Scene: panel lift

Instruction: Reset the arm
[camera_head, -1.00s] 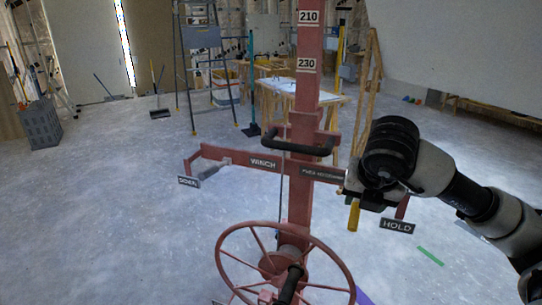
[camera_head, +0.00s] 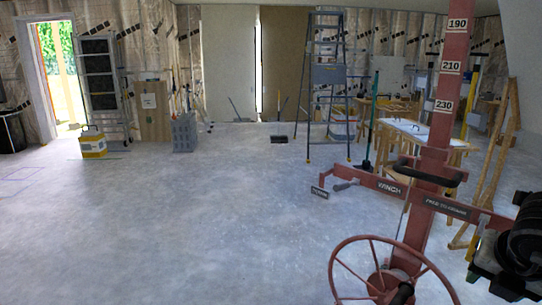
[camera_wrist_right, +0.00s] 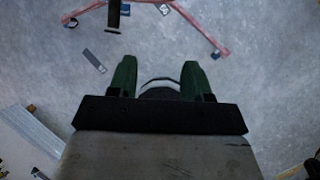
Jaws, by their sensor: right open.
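The red panel lift stands at the right of the head view, with its mast (camera_head: 440,120), spoked winch wheel (camera_head: 345,270) and crossbar with a WINCH label (camera_head: 389,188). My right arm's dark end (camera_head: 520,245) is at the right edge, in front of the crossbar's right end. In the right wrist view, my right gripper (camera_wrist_right: 158,75) has two green fingers standing apart with nothing between them but floor and a pale curved part. Red bars (camera_wrist_right: 200,25) of the lift show beyond the fingers. My left gripper is not in view.
Free concrete floor (camera_head: 170,230) spreads across the left and middle. A stepladder (camera_head: 325,80), a wooden worktable (camera_head: 425,130) and a grey crate (camera_head: 184,134) stand behind. A yellow-and-white box (camera_head: 93,144) is near the doorway at far left.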

